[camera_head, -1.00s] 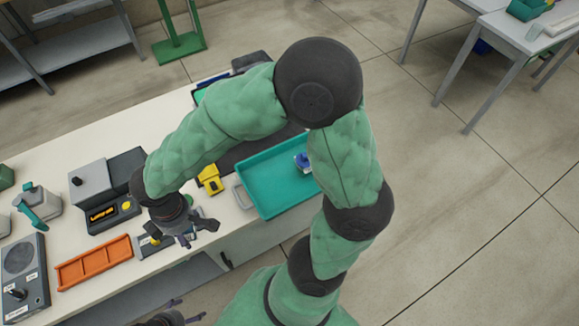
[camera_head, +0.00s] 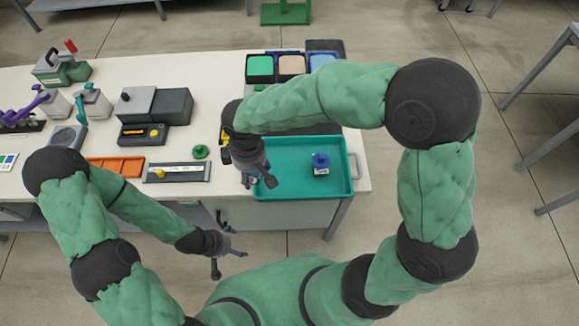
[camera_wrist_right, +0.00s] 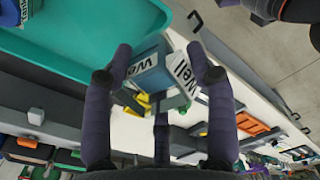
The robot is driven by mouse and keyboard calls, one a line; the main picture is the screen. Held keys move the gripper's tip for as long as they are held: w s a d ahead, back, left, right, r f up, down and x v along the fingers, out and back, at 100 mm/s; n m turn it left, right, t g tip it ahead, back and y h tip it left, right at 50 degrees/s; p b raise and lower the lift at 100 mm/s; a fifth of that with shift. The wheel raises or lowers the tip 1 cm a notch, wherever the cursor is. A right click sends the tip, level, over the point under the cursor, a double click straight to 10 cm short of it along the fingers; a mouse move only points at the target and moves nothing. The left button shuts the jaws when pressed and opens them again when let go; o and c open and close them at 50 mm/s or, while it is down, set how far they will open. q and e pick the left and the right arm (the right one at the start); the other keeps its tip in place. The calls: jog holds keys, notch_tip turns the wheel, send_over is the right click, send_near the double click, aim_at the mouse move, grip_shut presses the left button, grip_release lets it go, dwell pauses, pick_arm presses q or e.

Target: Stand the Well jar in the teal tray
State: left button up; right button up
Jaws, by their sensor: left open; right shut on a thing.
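The Well jar (camera_wrist_right: 152,72), blue-grey with white "Wel" labels, is between the fingers of my right gripper (camera_wrist_right: 160,62), which is shut on it. In the head view my right gripper (camera_head: 258,182) is at the left end of the teal tray (camera_head: 347,170), and the jar there is mostly hidden. In the right wrist view the tray (camera_wrist_right: 90,45) lies to the upper left, with the jar beside its edge. Whether the jar is above the tray floor, I cannot tell. My left gripper (camera_head: 225,253) is open and empty, in front of the bench.
Another jar with a blue lid (camera_head: 320,160) stands right of the tray's middle. Left of the tray are a grey plate (camera_head: 190,172), a green knob (camera_head: 201,152), an orange tray (camera_head: 117,166) and a black device (camera_head: 142,135). Coloured bins (camera_head: 291,66) stand behind. The tray's front right is clear.

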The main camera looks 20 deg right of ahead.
jog(key=w+d+f+b, duration=0.1)
jog(key=d+f, duration=0.1)
jog(key=d, duration=0.1)
jog(key=w+d+f+b, duration=0.1)
jog(key=w+d+f, duration=0.1)
jog(key=d+f, duration=0.1)
jog(key=w+d+f+b, duration=0.1)
jog(key=w+d+f, duration=0.1)
jog(key=d+f, duration=0.1)
jog(key=shift+w+d, duration=0.15)
jog(key=shift+w+d+f+b, duration=0.1)
jog(key=shift+d+f+b, duration=0.1)
jog(key=shift+b, duration=0.15)
jog(key=shift+w+d+f+b, duration=0.1)
jog(key=shift+f+b, duration=0.85)
jog(key=shift+f, duration=0.75)
jog(key=shift+f, duration=0.15)
jog(key=o, duration=1.3)
jog(key=shift+o, duration=0.2)
